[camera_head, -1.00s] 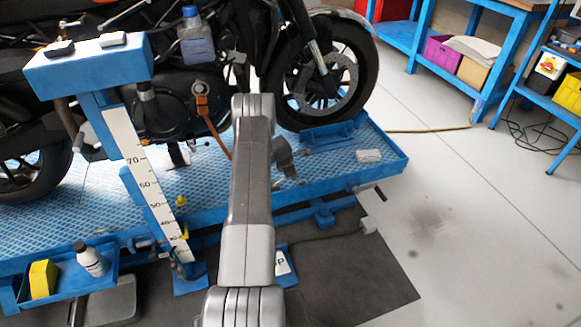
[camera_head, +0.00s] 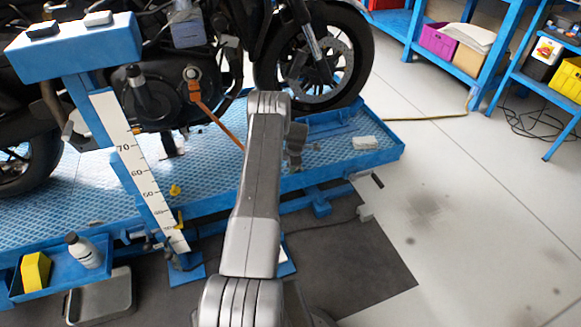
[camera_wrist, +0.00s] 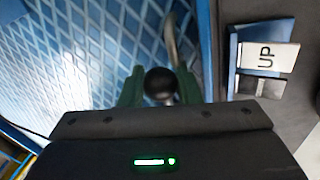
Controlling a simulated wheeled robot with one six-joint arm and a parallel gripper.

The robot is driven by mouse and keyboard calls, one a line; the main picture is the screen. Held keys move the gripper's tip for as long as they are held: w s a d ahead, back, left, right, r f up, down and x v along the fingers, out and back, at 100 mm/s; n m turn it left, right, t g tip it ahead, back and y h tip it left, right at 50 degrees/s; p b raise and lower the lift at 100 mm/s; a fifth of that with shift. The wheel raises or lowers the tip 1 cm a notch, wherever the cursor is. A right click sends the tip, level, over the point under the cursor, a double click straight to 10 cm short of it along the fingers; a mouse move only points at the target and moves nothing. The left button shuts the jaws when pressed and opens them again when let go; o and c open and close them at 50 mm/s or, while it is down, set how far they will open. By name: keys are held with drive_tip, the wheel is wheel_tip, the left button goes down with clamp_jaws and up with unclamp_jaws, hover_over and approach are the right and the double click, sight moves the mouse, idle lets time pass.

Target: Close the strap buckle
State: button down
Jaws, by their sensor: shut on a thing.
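In the head view the fingertips are hidden behind my arm.
The motorcycle's front wheel (camera_head: 312,60) stands on the blue lift deck (camera_head: 105,190). A pedal plate marked UP (camera_wrist: 264,56) lies right of my gripper. A scale post (camera_head: 135,165) and a blue tray (camera_head: 62,268) are at left. Open floor (camera_head: 470,210) lies at right.

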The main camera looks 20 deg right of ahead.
drive_tip(key=shift+a+f, duration=0.15)
drive_tip(key=shift+f, duration=0.1)
idle(0.3)
drive_tip(key=c, duration=1.1)
unclamp_jaws()
drive_tip(key=shift+r, duration=0.1)
